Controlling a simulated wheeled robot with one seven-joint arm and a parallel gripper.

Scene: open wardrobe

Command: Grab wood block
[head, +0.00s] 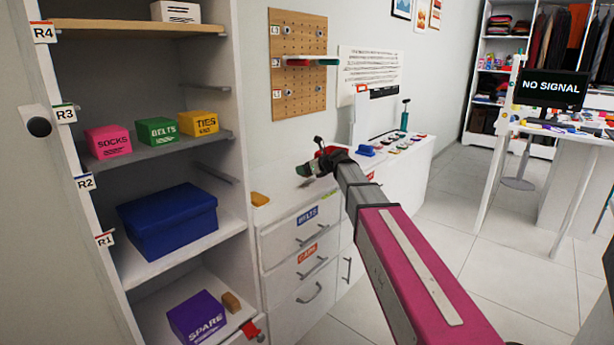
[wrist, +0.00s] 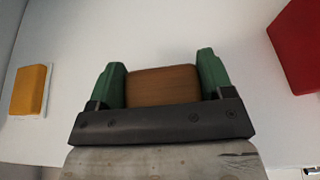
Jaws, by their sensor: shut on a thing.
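The brown wood block (wrist: 163,86) sits between the two green fingers of my gripper (wrist: 161,72) in the wrist view. The fingers are shut on its left and right sides. In the head view my gripper (head: 316,166) is over the top of the white drawer unit (head: 292,204), at the end of my arm. The block cannot be made out there. Whether it touches the white surface is unclear.
An orange-yellow block (head: 259,199) lies at the unit's left end, also in the wrist view (wrist: 29,90). A red object (wrist: 298,45) is right of my gripper. The open shelves (head: 180,255) hold labelled boxes and a small brown block (head: 231,302). A pegboard (head: 298,65) hangs behind.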

